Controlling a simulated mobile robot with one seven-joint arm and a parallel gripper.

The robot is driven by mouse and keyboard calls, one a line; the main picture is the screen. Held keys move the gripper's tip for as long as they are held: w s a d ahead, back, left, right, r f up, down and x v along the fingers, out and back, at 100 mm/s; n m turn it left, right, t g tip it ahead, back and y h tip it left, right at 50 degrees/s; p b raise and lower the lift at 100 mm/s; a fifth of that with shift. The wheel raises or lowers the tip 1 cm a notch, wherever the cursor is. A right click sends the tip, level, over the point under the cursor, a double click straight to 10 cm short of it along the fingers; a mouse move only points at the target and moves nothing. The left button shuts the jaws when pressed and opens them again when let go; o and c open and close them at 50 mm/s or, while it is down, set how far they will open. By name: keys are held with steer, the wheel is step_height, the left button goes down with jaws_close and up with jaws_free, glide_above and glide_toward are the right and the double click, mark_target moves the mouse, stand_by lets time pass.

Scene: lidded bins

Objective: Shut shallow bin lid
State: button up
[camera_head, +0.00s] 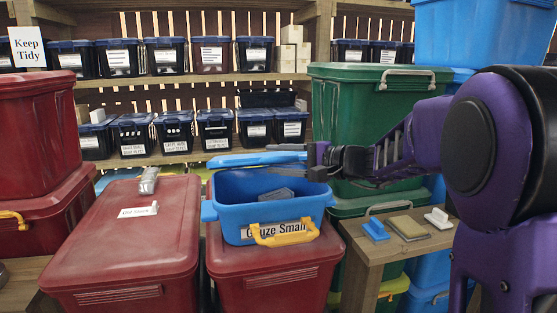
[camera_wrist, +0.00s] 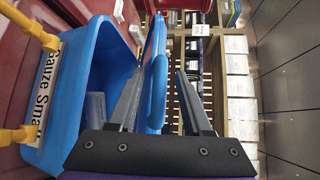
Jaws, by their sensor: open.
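The shallow blue bin (camera_head: 235,188), labelled "Gauze Small", sits on a red lidded bin. Its yellow handle (camera_head: 284,234) hangs at the front, and a grey item (camera_head: 277,194) lies inside. Its blue lid (camera_head: 240,159) is open, standing up along the back rim; in the wrist view the lid (camera_wrist: 157,80) shows edge-on. My gripper (camera_head: 282,158) reaches in from the right at the lid. In the wrist view my gripper (camera_wrist: 160,72) is open, with one finger on each side of the lid. I cannot tell whether either finger touches it.
Red bins (camera_head: 130,225) stand left, with a grey object on one. A tall green bin (camera_head: 365,110) stands behind my arm. A wooden stand (camera_head: 385,250) at right holds small brushes and a sponge. Shelves of dark bins (camera_head: 165,57) fill the back.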

jaws_close()
stand_by(1.4)
